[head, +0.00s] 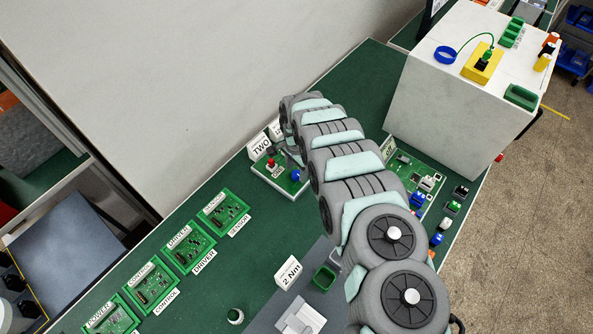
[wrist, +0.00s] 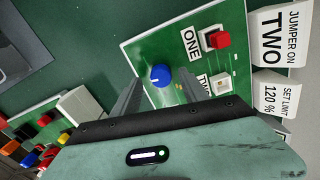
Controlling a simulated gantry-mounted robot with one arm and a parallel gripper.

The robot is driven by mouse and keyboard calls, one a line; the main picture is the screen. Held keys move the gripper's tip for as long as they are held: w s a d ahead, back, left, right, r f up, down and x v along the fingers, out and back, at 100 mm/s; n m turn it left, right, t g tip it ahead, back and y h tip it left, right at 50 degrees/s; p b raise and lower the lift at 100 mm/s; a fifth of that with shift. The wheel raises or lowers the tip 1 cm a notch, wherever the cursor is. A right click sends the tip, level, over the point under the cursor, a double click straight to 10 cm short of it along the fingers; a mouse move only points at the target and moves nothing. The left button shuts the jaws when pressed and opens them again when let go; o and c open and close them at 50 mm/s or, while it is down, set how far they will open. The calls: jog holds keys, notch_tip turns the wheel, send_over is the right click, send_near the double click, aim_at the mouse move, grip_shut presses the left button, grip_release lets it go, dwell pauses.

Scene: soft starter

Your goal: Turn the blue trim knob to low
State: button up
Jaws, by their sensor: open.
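The blue trim knob (wrist: 160,76) sits on a small green board (wrist: 143,45) in the wrist view. A small pale mark shows on the knob, but I cannot read its setting. In the head view the knob (head: 296,174) shows on the same board (head: 272,181) beside my arm. My gripper (wrist: 160,84) is open, with one finger on each side of the knob in the picture; I cannot tell whether they touch it. In the head view my gripper is mostly hidden by my arm.
A red jumper (wrist: 222,40) sits on a white block by the label ONE. Signs reading JUMPER ON TWO (wrist: 279,36) and SET LIMIT 120 % (wrist: 275,98) stand beside the board. Several labelled green boards (head: 188,247) line the bench. A large white box (head: 447,95) stands at right.

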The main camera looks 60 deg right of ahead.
jog(key=shift+f, duration=0.85)
jog(key=shift+c, duration=0.4)
grip_shut()
